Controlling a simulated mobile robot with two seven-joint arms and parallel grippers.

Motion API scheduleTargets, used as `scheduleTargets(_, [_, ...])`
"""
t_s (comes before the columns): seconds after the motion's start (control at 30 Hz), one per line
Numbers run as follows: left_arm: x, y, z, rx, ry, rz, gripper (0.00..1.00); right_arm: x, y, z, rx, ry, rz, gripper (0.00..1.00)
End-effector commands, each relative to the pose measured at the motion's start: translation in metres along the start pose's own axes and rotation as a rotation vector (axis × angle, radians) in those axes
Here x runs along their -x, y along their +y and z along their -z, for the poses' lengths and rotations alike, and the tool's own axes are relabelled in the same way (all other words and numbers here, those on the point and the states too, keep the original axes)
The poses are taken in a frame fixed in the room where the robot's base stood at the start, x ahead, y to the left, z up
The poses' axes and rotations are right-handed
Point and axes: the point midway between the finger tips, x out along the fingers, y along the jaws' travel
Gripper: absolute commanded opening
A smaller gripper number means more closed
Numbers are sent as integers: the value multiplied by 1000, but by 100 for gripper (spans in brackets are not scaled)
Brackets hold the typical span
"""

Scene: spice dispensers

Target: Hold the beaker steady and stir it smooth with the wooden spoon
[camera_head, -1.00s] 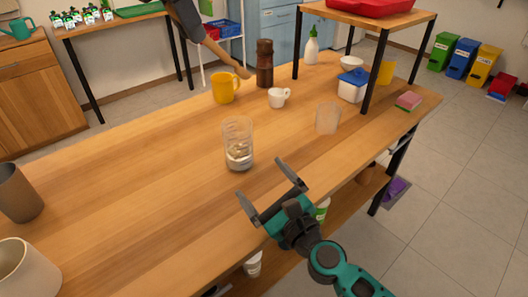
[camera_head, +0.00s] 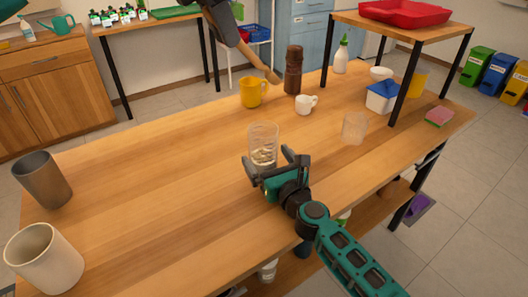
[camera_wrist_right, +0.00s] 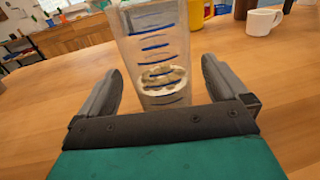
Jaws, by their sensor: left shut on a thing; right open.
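The clear beaker (camera_head: 263,138) stands upright on the wooden table, with pale lumpy contents at its bottom. In the right wrist view the beaker (camera_wrist_right: 155,45) shows blue markings and sits between the fingers. My right gripper (camera_head: 268,158) is open around the near side of the beaker, low by the table; no finger clearly touches it. My left gripper (camera_head: 222,22) is high at the top of the head view, shut on the wooden spoon (camera_head: 255,59). The spoon slants down to the right above the table, apart from the beaker; its head is near the brown grinder.
A yellow mug (camera_head: 252,93), white cup (camera_head: 307,105), brown grinder (camera_head: 293,70) and empty clear glass (camera_head: 354,128) stand beyond the beaker. A grey cup (camera_head: 42,180) and cream mug (camera_head: 44,260) stand at left. The table between them and the beaker is clear.

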Motion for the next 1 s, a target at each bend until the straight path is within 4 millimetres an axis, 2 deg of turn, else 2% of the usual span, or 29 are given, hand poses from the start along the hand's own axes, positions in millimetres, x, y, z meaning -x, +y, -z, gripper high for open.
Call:
scheduleTargets(0.1, [0,0,0,0,0,0,0,-12,0,0,4,1,0,100])
scheduleTargets(0.3, [0,0,0,0,0,0,0,-25,0,0,2,1,-1,100])
scheduleTargets(0.73, [0,0,0,0,0,0,0,-30,0,0,1,0,-1,100])
scheduleTargets(0.77, [0,0,0,0,-1,0,0,-30,0,0,1,0,-1,99])
scheduleTargets(1.0, [0,0,0,0,0,0,0,-30,0,0,1,0,-1,76])
